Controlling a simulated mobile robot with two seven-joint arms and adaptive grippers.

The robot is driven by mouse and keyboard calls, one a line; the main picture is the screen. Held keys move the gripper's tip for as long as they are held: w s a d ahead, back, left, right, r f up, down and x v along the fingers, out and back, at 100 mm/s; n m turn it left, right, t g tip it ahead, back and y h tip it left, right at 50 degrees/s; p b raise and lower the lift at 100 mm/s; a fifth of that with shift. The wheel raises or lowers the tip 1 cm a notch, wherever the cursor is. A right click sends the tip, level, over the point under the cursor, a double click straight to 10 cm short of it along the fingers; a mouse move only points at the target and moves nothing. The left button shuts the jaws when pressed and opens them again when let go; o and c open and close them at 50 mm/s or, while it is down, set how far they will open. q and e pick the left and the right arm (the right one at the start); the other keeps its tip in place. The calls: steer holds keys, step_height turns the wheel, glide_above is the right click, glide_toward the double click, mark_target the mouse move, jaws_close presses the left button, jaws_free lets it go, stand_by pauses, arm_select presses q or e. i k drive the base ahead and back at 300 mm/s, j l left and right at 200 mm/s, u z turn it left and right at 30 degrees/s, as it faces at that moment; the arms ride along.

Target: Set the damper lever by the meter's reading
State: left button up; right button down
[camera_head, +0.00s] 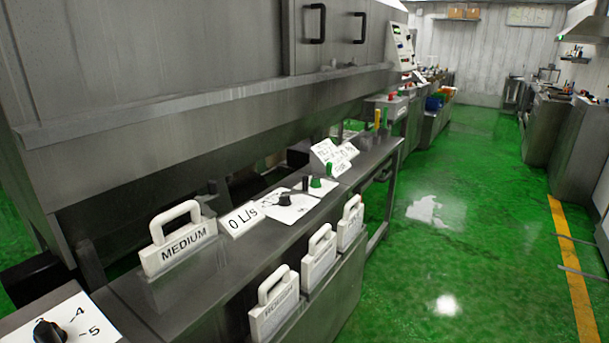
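A white tilted plate reading "0 L/s" (242,219) stands on the long steel counter; I cannot tell if it is the meter. Right of it, a black knob (284,199) sits on a white marked plate. A small black upright peg (305,184) and a green knob (315,182) stand just beyond. I cannot tell which control is the damper lever. Another black knob (48,331) is on a white dial marked 4 and 5 at the lower left, partly cut off. A white panel with a small green display (398,30) is farther back, too small to read. Neither gripper shows.
A handled "MEDIUM" plate (180,243) stands on the counter (222,262). Several handled white plates (274,304) hang along its front. A big steel machine (150,70) overhangs behind. The green floor (440,240) to the right is open, with a yellow line (572,265).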

mark_target(284, 200)
steer(key=i+l+u, duration=0.1)
steer(key=i+l, duration=0.25)
steer(key=i+l+u, duration=0.15)
steer(key=i+l, duration=0.25)
steer(key=k+l, duration=0.05)
steer(key=l, duration=0.05)
